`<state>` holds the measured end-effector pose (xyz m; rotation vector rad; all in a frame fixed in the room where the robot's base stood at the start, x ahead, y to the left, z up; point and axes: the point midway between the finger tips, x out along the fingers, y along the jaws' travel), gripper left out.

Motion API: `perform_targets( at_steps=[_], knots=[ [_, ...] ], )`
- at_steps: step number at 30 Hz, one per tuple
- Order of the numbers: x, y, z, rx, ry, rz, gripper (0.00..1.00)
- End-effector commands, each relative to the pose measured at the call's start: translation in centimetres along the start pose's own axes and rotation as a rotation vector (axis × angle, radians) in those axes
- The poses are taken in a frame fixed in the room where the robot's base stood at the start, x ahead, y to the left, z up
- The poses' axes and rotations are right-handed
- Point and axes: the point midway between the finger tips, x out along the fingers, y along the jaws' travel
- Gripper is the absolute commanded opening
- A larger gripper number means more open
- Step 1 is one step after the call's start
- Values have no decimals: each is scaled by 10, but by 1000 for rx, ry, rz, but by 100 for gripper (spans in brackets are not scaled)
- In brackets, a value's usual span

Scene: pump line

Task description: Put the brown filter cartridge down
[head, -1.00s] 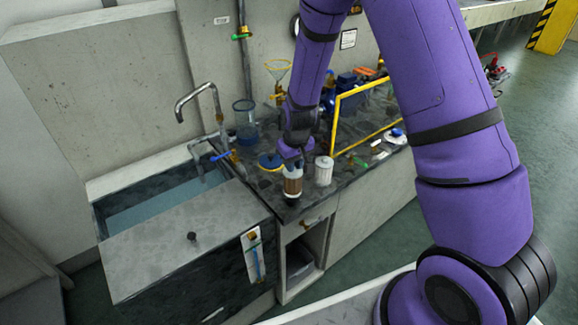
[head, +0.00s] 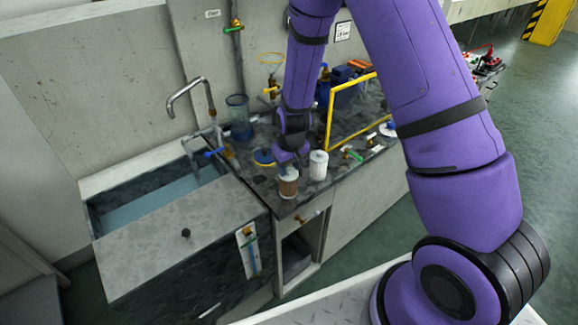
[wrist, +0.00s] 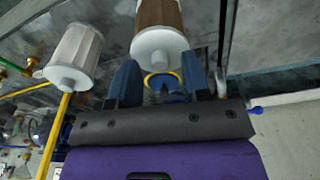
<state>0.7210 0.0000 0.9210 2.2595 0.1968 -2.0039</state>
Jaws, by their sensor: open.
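The brown filter cartridge (head: 288,187) stands upright on the dark countertop near its front edge, its pale top cap in view. In the wrist view the brown cartridge (wrist: 159,14) shows at the top, its white cap end towards me. My gripper (head: 286,157) is just above and behind the cartridge in the head view. In the wrist view my gripper (wrist: 162,78) has its two blue fingers apart with nothing held between them; the cap lies beyond the fingertips.
A white cartridge (head: 318,167) stands close to the right of the brown one. A yellow frame (head: 329,122) rises behind it. A blue beaker (head: 239,118) and a blue-and-yellow round item (head: 264,157) are at the back left. A sink (head: 150,195) with a tap (head: 190,93) adjoins on the left.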

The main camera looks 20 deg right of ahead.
Motion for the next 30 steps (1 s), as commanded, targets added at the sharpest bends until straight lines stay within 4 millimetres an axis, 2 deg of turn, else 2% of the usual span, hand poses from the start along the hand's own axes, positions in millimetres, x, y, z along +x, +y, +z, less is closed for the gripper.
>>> perform_targets(
  at_steps=[5, 21, 30],
  knots=[
    [-16, 0, -1, 0, 3, 0, 43],
    [-104, 0, -1, -1, 4, 0, 43],
    [-121, 0, 0, 0, 0, 0, 43]
  ],
)
